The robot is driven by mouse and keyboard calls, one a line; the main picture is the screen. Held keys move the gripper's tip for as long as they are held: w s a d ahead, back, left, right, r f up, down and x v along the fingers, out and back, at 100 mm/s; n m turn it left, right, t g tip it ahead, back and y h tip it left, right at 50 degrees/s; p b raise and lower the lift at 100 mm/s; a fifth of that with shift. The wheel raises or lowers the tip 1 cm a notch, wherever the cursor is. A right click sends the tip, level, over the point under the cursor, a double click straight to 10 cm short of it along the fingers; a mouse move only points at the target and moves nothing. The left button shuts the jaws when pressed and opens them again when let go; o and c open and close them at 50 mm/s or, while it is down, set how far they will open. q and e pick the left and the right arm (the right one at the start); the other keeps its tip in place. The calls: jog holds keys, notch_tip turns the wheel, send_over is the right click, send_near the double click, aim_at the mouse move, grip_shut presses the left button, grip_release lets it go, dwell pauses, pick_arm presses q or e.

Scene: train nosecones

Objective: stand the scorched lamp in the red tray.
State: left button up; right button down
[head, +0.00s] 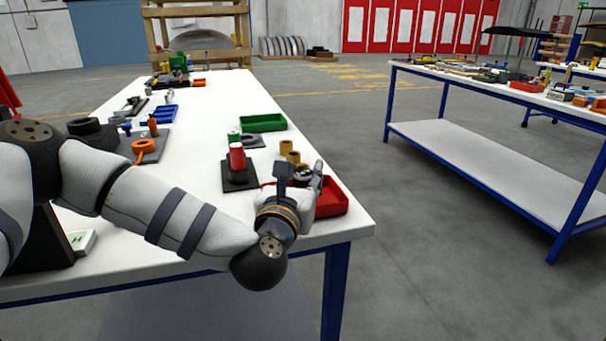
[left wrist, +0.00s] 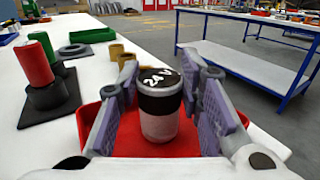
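The lamp (left wrist: 160,105) is a pale cylinder with a wide black band and a dark top marked "24 V". In the head view my left gripper (head: 305,172) is over the left part of the red tray (head: 332,198) and hides most of the lamp. My right gripper is not in view.
A red cylinder (head: 237,157) stands in a black holder left of the gripper. Tan rings (head: 290,152) and a green tray (head: 263,123) lie behind. The table's right edge is close to the red tray. Another bench (head: 490,135) stands across the aisle.

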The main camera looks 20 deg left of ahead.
pick_arm(q)
jog(key=shift+o, duration=1.2)
jog(key=shift+r, duration=0.25)
jog(key=s, duration=1.2)
jog(key=shift+d+f, duration=0.15)
jog(key=shift+d, duration=0.25)
